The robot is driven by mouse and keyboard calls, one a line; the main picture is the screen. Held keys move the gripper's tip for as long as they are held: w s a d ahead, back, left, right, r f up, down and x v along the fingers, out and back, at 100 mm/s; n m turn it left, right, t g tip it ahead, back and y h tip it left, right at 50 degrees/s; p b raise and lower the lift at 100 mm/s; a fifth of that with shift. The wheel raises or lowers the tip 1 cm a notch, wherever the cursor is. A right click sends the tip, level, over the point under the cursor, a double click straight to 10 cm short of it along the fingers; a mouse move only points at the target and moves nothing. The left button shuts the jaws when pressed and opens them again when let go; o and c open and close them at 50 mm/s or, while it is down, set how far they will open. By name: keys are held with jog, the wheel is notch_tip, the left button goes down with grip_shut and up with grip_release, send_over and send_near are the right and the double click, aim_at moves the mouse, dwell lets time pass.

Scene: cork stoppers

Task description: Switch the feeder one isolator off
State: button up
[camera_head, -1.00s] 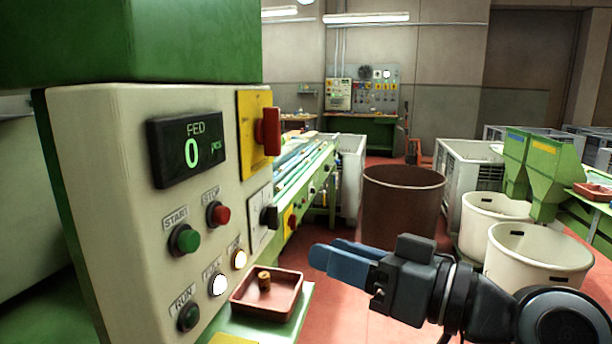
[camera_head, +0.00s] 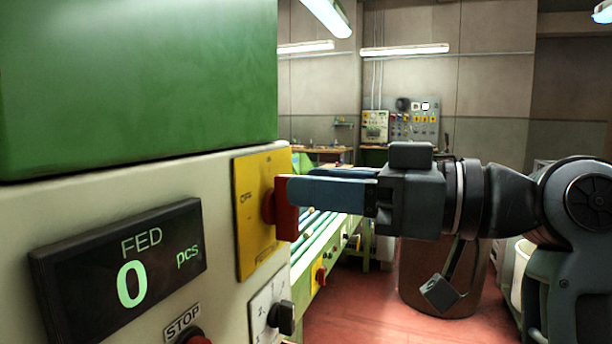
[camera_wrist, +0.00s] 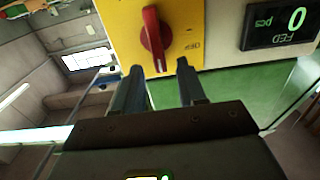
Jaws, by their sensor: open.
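The isolator is a red rotary handle (camera_head: 286,209) on a yellow plate (camera_head: 246,238) on the machine's cream panel. The handle stands about upright; the lettering OFF is at the plate's upper left. The wrist view shows the handle (camera_wrist: 153,40) and plate (camera_wrist: 189,22) upside down. My gripper (camera_head: 289,190) is open, with blue-grey fingers pointing left at the handle. In the wrist view my gripper (camera_wrist: 160,66) has its fingertips either side of the handle's near end. I cannot tell whether they touch it.
A display (camera_head: 120,268) reading FED 0 pcs is left of the plate, with a STOP button (camera_head: 194,338) below. A black selector knob (camera_head: 282,318) sits under the isolator. A green housing (camera_head: 140,80) overhangs the panel. A brown bin (camera_head: 420,290) stands on the red floor.

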jog(key=shift+x, duration=1.15)
grip_shut()
